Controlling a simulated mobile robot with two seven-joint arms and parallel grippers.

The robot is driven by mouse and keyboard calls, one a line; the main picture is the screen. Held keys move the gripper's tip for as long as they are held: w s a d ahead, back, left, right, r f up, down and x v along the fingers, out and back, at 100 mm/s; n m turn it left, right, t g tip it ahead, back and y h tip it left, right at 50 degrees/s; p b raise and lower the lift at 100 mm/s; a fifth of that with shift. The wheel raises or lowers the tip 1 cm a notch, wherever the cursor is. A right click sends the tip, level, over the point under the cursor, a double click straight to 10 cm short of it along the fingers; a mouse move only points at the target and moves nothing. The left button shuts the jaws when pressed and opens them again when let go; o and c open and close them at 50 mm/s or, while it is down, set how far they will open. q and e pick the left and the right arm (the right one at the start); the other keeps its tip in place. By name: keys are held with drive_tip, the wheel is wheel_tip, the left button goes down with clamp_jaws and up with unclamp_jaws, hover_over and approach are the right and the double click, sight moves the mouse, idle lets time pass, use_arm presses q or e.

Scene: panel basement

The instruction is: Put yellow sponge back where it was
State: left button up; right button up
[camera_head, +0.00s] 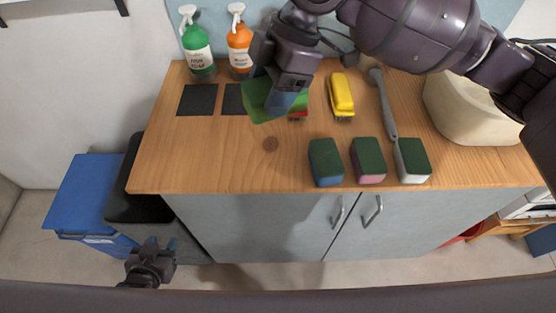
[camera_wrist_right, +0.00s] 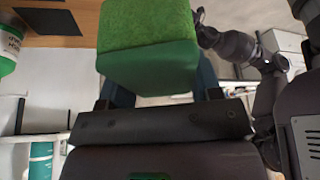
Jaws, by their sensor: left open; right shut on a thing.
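My right gripper (camera_head: 286,98) is shut on a green sponge (camera_head: 260,100), held tilted above the counter near the dark squares. The sponge also shows in the right wrist view (camera_wrist_right: 148,35), with a bright green rough face and a darker green side. It looks green rather than yellow, and I see no plainly yellow sponge. Three sponges with dark green tops stand in a row at the counter's front: a blue one (camera_head: 326,163), a pink one (camera_head: 368,161) and a white one (camera_head: 412,161). My left gripper (camera_head: 160,245) is open and empty, low in front of the cabinet.
Two dark squares (camera_head: 197,100) lie at the counter's left, the right one partly covered. Green (camera_head: 198,52) and orange (camera_head: 239,48) spray bottles stand behind. A yellow object (camera_head: 341,92), a grey-handled tool (camera_head: 384,105) and a pale basin (camera_head: 470,105) are further right. The front left counter is clear.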

wheel_tip(320, 180, down, 18)
drive_tip(key=shift+b, duration=1.05)
drive_tip(key=shift+f, duration=0.15)
use_arm(q)
wheel_tip(320, 180, down, 2)
drive_tip(key=shift+w+f, duration=0.1)
drive_tip(key=shift+w, duration=0.05)
use_arm(e)
drive_tip(key=shift+f, duration=0.1)
drive_tip(key=o, duration=0.9)
use_arm(q)
drive_tip(key=shift+s+f, duration=0.15)
drive_tip(key=shift+s, duration=0.2)
drive_tip(key=shift+s+r+p, duration=0.15)
drive_tip(key=shift+r+p, duration=0.2)
drive_tip(key=shift+p, duration=0.3)
use_arm(e)
drive_tip(key=v, duration=1.2)
